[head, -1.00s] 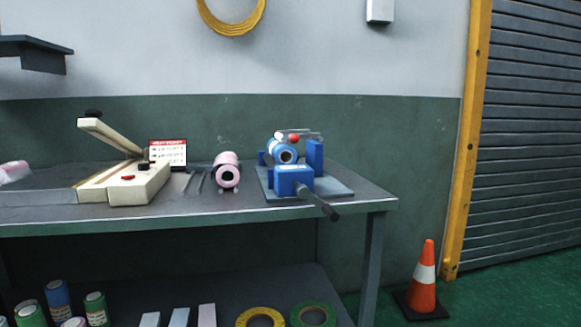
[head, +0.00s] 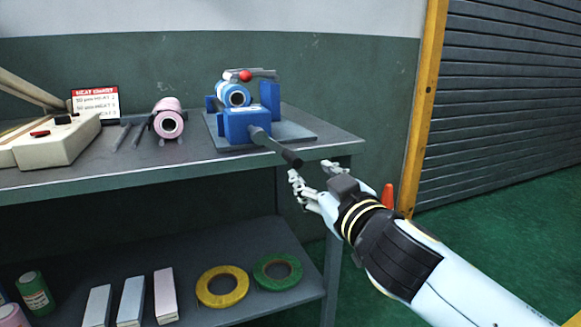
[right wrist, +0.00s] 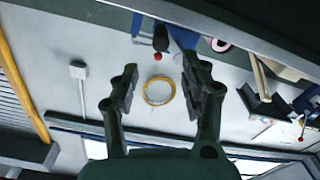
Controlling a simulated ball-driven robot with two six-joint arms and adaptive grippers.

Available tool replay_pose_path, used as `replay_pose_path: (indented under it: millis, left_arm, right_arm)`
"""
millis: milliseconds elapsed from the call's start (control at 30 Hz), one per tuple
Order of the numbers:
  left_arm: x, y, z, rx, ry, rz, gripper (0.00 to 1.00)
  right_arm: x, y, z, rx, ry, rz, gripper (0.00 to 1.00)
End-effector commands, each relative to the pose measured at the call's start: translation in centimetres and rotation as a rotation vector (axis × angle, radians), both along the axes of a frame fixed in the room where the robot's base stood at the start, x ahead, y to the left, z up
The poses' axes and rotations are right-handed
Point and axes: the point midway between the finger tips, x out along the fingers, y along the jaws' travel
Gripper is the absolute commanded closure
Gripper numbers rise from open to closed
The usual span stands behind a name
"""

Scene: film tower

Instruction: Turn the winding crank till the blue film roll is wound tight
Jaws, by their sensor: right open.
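The blue winder (head: 246,122) stands on a grey base plate near the right end of the bench. The blue film roll (head: 235,94) sits in it, with a red knob on the lever above. The winding crank (head: 270,141) sticks out at the front, its dark handle (head: 292,159) reaching past the bench edge. My right gripper (head: 314,173) is open and empty, just below and right of the handle, apart from it. In the right wrist view the dark handle (right wrist: 160,40) shows beyond the two open fingers (right wrist: 155,90). My left gripper is not in view.
A pink roll (head: 168,121) and a sealer-like cream device (head: 60,140) stand left of the winder. A red-and-white sign (head: 96,104) stands behind. The lower shelf holds yellow tape (head: 222,286) and green tape (head: 277,272). An orange cone (head: 388,197) is partly hidden behind my arm.

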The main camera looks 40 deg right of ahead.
Motion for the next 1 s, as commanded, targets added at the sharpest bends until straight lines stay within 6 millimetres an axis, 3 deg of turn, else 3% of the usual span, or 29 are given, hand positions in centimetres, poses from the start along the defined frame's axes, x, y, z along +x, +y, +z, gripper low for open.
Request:
replay_pose_path:
  millis: [500, 700, 967, 1000]
  left_arm:
    - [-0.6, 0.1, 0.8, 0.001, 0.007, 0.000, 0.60]
    - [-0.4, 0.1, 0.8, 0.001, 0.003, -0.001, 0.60]
    - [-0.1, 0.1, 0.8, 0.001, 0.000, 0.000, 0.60]
    - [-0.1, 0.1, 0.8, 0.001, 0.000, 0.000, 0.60]
  right_arm:
    - [8.7, -2.1, -0.3, 0.001, 0.005, 0.000, 0.54]
    - [10.1, -2.4, -0.4, 0.002, 0.007, 0.000, 0.54]
    - [10.2, -2.5, -0.4, 0.002, 0.007, 0.001, 0.54]
    - [10.2, -2.5, -0.4, 0.002, 0.007, 0.001, 0.59]
